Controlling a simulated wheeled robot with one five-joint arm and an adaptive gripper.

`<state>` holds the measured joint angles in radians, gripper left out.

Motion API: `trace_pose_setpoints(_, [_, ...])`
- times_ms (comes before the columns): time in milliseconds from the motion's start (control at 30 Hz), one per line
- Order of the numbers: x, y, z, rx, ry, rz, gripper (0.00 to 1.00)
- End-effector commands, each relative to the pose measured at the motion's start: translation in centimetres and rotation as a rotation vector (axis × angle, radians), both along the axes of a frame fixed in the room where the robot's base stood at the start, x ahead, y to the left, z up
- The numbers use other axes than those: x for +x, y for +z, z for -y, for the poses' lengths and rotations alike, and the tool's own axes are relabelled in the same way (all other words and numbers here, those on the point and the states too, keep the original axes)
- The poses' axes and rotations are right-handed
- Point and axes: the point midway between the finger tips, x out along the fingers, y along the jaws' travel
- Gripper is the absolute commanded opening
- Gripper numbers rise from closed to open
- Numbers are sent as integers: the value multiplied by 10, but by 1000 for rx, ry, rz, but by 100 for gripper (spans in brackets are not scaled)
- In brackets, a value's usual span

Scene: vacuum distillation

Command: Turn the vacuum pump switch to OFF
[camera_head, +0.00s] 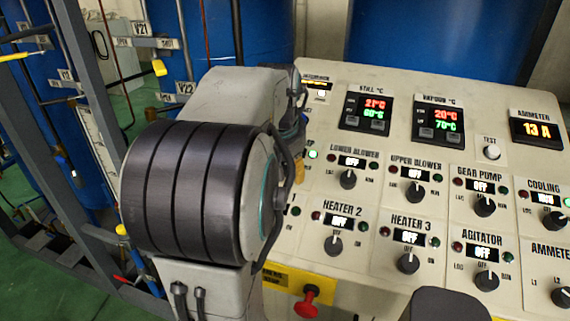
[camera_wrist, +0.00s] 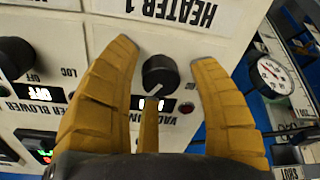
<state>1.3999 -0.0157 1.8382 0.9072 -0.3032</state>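The vacuum pump switch is a black round knob (camera_wrist: 160,75) on the pale panel in the wrist view, which shows the panel upside down. A lit display (camera_wrist: 152,103) beside it is partly covered by a finger, so I cannot read it. The label beyond is mostly hidden. My gripper (camera_wrist: 168,72) is open, its yellow fingers on both sides of the knob with visible gaps. A third finger points at the knob from below; I cannot tell whether it touches. In the head view my arm hides the knob; a green lamp (camera_head: 313,154) beside it is lit.
The lower blower knob (camera_head: 348,179) and heater 2 knob (camera_head: 333,245) are close by on the panel. A red emergency button (camera_head: 307,302) projects below. A pressure gauge (camera_wrist: 275,76) stands beyond the panel's edge. Blue tanks (camera_head: 445,40) stand behind.

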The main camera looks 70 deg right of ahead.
Motion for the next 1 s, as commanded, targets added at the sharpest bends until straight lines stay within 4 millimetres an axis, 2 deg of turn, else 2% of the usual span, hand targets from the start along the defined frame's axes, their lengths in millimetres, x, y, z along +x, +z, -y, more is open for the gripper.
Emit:
trace_pose_setpoints(67, [0, 0, 0, 0, 0, 0, 47])
trace_pose_setpoints(600, [0, 0, 0, -1, 0, 0, 0])
trace_pose_setpoints(1000, [0, 0, 1, -1, 4, -1, 0])
